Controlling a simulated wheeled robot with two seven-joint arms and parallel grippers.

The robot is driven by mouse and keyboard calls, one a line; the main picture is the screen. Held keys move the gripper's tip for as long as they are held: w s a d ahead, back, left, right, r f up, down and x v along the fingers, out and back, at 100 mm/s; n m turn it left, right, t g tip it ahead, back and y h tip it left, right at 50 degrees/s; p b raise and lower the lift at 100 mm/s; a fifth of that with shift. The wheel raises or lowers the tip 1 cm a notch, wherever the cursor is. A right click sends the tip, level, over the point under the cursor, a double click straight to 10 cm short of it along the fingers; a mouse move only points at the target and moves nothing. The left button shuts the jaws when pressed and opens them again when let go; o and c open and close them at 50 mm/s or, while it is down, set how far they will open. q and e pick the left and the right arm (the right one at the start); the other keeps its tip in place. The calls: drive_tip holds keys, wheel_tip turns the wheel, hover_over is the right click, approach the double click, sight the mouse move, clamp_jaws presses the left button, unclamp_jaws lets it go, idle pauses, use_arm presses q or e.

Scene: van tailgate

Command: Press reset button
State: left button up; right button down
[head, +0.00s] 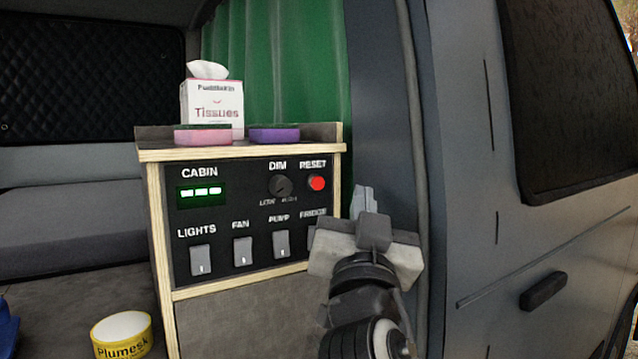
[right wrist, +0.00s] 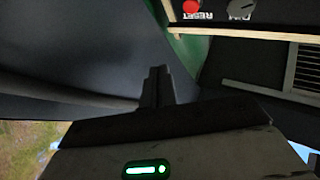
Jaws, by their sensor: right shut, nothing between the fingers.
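The red reset button (head: 317,183) sits at the upper right of the black control panel (head: 225,222), under the word RESET. The button also shows at the top of the right wrist view (right wrist: 192,6), where the panel appears upside down. My right gripper (head: 363,200) is shut and empty, to the right of and slightly below the button in the head view, apart from it. Its closed fingers show in the right wrist view (right wrist: 158,85), pointing up the picture. The gripper covers part of the panel's lower right, by the FRIDGE label. My left gripper is not in view.
The panel also has a DIM knob (head: 280,186), a lit CABIN display (head: 201,192) and rocker switches such as PUMP (head: 282,243). A tissue box (head: 212,103) and two sponges stand on top. The van's body pillar (head: 385,100) is close to the right of my gripper. Yellow tape (head: 122,335) lies lower left.

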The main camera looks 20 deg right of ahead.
sight(316, 183)
use_arm(q)
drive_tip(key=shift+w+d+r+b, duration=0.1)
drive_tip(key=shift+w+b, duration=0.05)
drive_tip(key=shift+b, duration=0.25)
use_arm(e)
drive_tip(key=w, duration=0.5)
drive_tip(key=w+a, duration=0.1)
drive_tip(key=w, duration=0.1)
drive_tip(key=shift+w, duration=0.3)
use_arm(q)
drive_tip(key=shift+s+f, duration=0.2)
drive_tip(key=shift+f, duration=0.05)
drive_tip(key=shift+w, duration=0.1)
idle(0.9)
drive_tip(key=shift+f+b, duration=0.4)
use_arm(e)
drive_tip(key=shift+w+a, duration=0.1)
drive_tip(key=shift+w, duration=0.3)
